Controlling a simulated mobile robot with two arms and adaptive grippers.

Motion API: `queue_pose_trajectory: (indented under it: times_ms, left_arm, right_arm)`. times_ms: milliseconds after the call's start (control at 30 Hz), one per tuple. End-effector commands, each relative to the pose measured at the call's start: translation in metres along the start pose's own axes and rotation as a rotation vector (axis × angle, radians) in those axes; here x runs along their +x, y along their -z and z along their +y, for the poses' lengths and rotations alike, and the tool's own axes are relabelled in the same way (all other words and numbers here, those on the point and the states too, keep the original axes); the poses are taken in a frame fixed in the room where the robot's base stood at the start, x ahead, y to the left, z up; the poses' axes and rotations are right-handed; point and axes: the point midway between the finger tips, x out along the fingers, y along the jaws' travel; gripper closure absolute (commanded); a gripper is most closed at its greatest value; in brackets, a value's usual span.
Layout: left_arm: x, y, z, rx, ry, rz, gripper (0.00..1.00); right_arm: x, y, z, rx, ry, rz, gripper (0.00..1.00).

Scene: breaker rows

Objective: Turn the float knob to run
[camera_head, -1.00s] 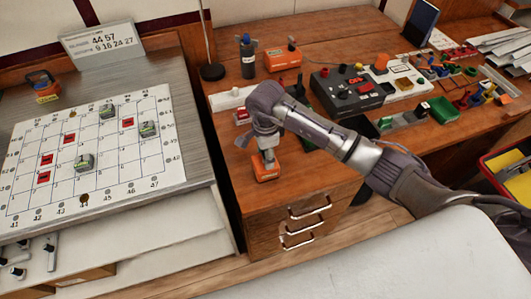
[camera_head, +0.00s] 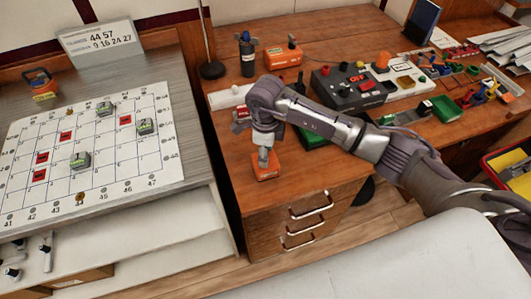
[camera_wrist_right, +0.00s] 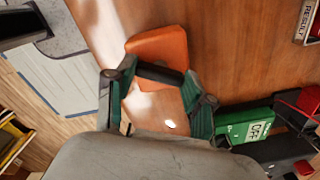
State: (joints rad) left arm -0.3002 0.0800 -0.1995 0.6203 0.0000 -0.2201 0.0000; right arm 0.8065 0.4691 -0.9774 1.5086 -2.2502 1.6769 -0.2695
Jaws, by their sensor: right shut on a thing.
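An orange box (camera_head: 265,168) sits near the front edge of the wooden desk, with a dark knob or lever on top. I cannot read a label on it. My right gripper (camera_head: 263,147) is above this box, pointing down, with its fingers at the knob. In the right wrist view the orange box (camera_wrist_right: 158,44) lies beyond the teal fingers, and a dark bar (camera_wrist_right: 160,73) spans between them. The fingers hide part of the knob, so its setting is not readable. A similar orange box (camera_head: 284,56) with a knob stands at the back of the desk. My left gripper is not in view.
A dark panel with a red label (camera_head: 357,85) and a green box (camera_head: 312,138) lie right of my gripper, partly behind my arm. A dark bottle (camera_head: 247,56) stands at the back. A numbered white board (camera_head: 100,165) is on the left bench.

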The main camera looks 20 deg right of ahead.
Motion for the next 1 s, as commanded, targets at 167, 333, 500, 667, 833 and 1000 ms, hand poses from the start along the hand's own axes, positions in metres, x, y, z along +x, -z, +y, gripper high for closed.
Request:
queue_pose_trajectory:
  times_ms: [167, 333, 500, 667, 833, 1000]
  left_arm:
    - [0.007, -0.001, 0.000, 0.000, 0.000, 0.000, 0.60]
    - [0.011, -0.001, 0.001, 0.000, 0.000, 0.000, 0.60]
    - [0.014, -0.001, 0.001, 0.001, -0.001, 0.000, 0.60]
    - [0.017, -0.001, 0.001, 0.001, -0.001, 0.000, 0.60]
    - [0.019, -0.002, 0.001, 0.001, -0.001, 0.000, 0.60]
    - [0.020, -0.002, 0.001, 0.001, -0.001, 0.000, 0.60]
  right_arm:
    - [0.001, 0.000, -0.001, 0.166, 0.002, 0.000, 0.81]
    - [0.001, 0.000, -0.001, 0.327, 0.002, 0.000, 0.81]
    - [0.001, 0.000, 0.000, 0.488, 0.001, -0.001, 0.81]
    - [0.000, 0.000, -0.001, 0.631, 0.002, -0.001, 0.81]
    - [0.000, 0.000, -0.001, 0.762, 0.002, -0.001, 0.81]
    - [0.000, 0.000, -0.001, 0.860, 0.001, -0.001, 0.81]
